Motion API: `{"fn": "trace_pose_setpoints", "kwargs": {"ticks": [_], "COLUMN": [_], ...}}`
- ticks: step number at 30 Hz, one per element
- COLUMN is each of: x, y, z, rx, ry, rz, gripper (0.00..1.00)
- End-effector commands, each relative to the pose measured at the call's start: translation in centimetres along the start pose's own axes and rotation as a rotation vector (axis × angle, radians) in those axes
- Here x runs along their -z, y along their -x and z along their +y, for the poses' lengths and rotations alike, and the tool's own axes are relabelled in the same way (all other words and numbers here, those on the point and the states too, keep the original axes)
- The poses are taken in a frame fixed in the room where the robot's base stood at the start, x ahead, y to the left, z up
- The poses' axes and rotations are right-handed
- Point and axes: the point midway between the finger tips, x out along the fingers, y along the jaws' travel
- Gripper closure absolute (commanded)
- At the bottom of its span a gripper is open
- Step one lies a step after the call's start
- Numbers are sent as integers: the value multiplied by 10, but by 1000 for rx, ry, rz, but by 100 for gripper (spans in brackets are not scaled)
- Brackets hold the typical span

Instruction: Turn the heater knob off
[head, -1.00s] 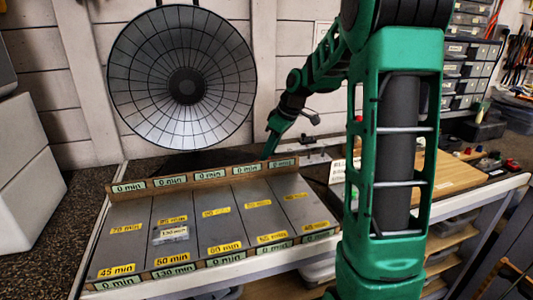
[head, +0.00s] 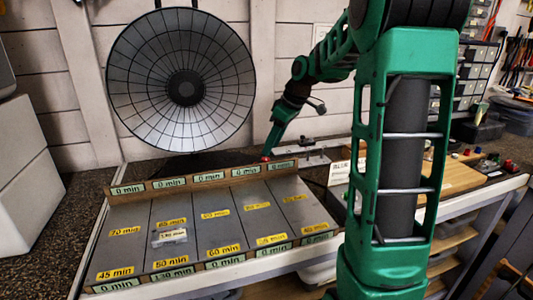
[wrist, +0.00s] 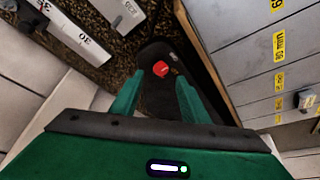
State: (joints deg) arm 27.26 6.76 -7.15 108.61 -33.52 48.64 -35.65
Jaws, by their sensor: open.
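A red knob (wrist: 161,68) sits on a dark, narrow body (wrist: 165,97) in the wrist view. It also shows as a small red spot in the head view (head: 266,157), just behind the back rail of the sorting tray. My gripper (wrist: 159,78) is open, and its two green fingers appear on either side of the knob in the picture. I cannot tell whether either finger touches it. In the head view my gripper (head: 274,145) points down close to the knob. A large round wire-fronted dish (head: 185,88), likely the heater, stands at the back left.
The grey tray (head: 178,210) has several lanes with yellow and green minute labels, and a small labelled block (head: 172,237) lies in one. Its wooden back rail (head: 200,178) is close to my gripper. A wooden board (head: 455,176) lies to the right.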

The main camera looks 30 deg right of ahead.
Motion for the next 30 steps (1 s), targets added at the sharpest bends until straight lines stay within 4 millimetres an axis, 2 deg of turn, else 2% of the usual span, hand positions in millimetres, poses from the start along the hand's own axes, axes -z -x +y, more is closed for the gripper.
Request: {"fn": "trace_pose_setpoints", "kwargs": {"ticks": [1,6,12,30], "x": [0,0,0,0], "y": [11,40,60,64], "z": [1,1,1,0], "rx": [-4,-3,-1,0], "ry": [1,1,0,0], "rz": [2,0,0,-1], "gripper": [59,59,59,59]}}
